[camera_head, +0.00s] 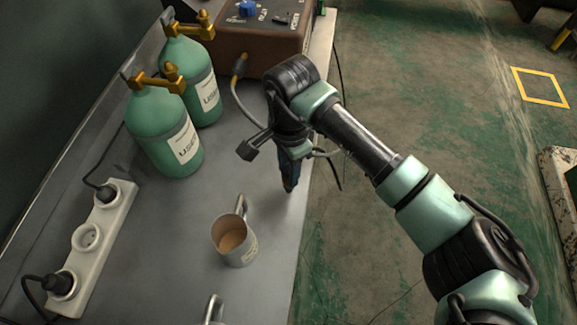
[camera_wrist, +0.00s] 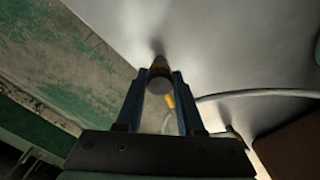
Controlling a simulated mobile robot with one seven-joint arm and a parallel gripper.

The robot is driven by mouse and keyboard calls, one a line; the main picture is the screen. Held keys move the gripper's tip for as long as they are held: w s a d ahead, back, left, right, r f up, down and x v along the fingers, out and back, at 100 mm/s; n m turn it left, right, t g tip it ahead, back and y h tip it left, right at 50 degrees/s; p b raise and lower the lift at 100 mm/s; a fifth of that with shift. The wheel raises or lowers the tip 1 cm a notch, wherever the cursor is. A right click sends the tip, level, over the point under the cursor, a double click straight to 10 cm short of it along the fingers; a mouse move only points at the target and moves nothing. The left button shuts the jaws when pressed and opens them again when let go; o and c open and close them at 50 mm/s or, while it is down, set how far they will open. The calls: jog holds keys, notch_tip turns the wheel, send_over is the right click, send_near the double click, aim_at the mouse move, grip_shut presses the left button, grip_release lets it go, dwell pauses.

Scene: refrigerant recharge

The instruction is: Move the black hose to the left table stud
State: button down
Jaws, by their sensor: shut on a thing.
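My gripper (camera_head: 289,186) points down over the right edge of the metal table (camera_head: 190,255). In the wrist view my gripper (camera_wrist: 160,82) is shut on a short dark cylindrical fitting (camera_wrist: 160,80) with a yellow band, which appears to be the end of the black hose. My arm hides most of it in the head view. A thin black line (camera_head: 334,172) hangs just right of my gripper. An upright metal piece (camera_head: 241,206) stands behind the mug, and another (camera_head: 213,308) is at the bottom edge; I cannot tell whether either is a stud.
A mug (camera_head: 233,240) stands left of my gripper. Two green bottles (camera_head: 166,130) with brass valves stand further left. A brown machine (camera_head: 262,35) with a grey hose (camera_head: 240,103) is at the back. A white power strip (camera_head: 90,240) lies left. Right is open floor.

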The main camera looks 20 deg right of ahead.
jog(key=shift+f+b, duration=0.7)
jog(key=shift+f, duration=0.2)
jog(key=shift+c, duration=2.2)
grip_release()
notch_tip(320, 180, up, 13)
jog(key=shift+d, duration=0.15)
